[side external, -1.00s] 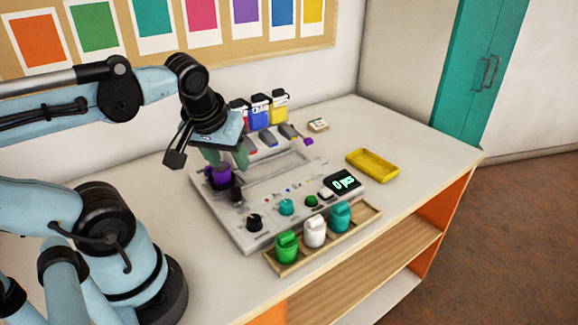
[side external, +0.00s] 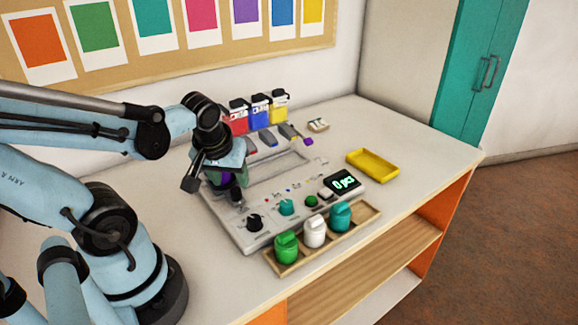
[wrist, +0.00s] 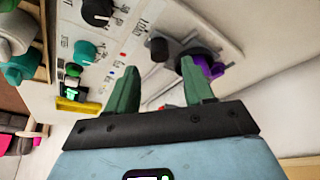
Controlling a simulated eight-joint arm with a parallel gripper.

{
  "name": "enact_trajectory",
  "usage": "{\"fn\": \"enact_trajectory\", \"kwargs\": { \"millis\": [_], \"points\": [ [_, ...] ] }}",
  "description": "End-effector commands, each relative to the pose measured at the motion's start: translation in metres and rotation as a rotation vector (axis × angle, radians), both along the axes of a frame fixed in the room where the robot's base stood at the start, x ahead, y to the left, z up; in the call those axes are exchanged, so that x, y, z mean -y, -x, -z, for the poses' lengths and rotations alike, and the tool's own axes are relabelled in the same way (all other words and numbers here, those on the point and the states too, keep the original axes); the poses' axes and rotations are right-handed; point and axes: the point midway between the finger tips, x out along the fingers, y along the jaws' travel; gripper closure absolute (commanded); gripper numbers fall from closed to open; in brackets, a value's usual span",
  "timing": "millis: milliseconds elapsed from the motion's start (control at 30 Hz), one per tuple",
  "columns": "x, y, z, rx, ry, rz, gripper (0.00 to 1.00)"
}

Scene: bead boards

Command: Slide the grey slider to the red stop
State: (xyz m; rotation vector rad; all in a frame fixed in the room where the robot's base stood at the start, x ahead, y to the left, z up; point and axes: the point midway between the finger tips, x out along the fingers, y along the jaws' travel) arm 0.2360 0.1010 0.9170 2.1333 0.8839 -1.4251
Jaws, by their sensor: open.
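My gripper (side external: 227,180) is open, with green fingers low over the left end of the light grey panel (side external: 222,222). It also shows in the wrist view (wrist: 160,68), with nothing held between the fingers. A dark knob (wrist: 159,49) stands just beyond the fingertips. A purple part (wrist: 213,68) with a dark round piece lies by the right finger. A small red patch (wrist: 166,107) shows between the fingers; I cannot tell whether it is the red stop. I cannot make out the grey slider for certain; my gripper hides part of the panel's left end.
The panel carries a black dial (side external: 254,222), a teal dial (side external: 286,207) and a display (side external: 344,182). Green, white and teal jars stand in a wooden tray (side external: 292,266) in front. A yellow tray (side external: 372,164) lies right. Red, blue and yellow containers stand behind.

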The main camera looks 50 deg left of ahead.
Motion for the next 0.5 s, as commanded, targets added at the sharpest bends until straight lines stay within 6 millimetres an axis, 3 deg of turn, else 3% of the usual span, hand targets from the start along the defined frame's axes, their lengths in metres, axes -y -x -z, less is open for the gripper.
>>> {"fn": "enact_trajectory", "kwargs": {
  "millis": [500],
  "points": [
    [-0.010,-0.011,0.033,0.002,0.000,-0.001,0.48]
  ]
}}
